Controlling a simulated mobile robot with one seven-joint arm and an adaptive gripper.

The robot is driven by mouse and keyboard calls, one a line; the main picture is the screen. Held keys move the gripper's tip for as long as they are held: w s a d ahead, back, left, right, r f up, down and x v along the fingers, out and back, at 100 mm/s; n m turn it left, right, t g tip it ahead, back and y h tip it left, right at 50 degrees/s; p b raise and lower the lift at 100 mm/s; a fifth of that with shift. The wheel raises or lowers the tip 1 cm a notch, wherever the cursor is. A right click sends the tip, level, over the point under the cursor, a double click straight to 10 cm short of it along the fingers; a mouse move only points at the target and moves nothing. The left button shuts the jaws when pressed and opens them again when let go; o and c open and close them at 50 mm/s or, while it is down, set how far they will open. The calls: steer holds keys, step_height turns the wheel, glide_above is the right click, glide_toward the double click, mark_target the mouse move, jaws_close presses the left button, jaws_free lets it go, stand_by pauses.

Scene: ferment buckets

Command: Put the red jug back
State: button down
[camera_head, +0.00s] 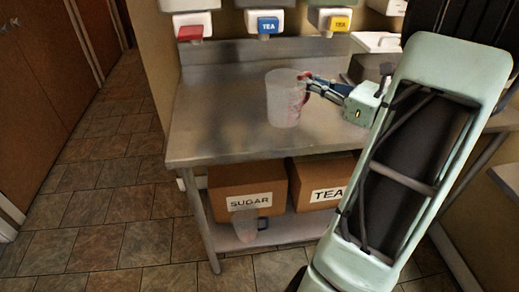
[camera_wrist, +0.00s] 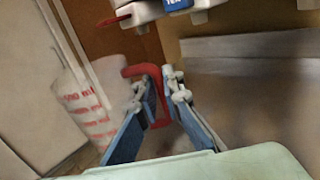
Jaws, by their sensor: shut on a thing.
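The red jug (camera_head: 284,100) is a clear, translucent measuring jug with red markings and a red handle. It is upright over the metal bench (camera_head: 215,138) in the head view; I cannot tell whether its base touches the bench. My gripper (camera_head: 306,84) comes from the right and is shut on the red handle. In the wrist view the jug (camera_wrist: 88,108) is at the left, and its red handle (camera_wrist: 152,72) lies between the fingers of my gripper (camera_wrist: 165,92).
Wall dispensers with red (camera_head: 190,32), blue (camera_head: 268,25) and yellow (camera_head: 339,23) fronts hang above the bench's back edge. The bench's left side is clear.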

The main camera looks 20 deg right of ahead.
steer(key=s+d+r+m+h+b, duration=0.1)
steer(key=s+d+r+h+b, duration=0.1)
steer(key=s+d+b, duration=0.15)
steer(key=shift+m+t, duration=0.3)
steer(key=shift+t, duration=0.1)
steer(key=w+a+f+b, duration=0.1)
steer(key=w+f, duration=0.3)
steer(key=w+a+f+b, duration=0.1)
steer(key=w+a+f, duration=0.1)
steer(key=w+f, duration=0.2)
steer(key=w+a+f+b, duration=0.2)
steer(key=w+f, duration=0.2)
steer(key=shift+w+f, duration=0.15)
steer(key=shift+f, duration=0.2)
steer(key=c, duration=2.5)
jaws_free()
steer(key=shift+f, duration=0.15)
steer(key=shift+c, duration=0.2)
steer(key=o, duration=0.5)
steer(key=shift+c, duration=0.2)
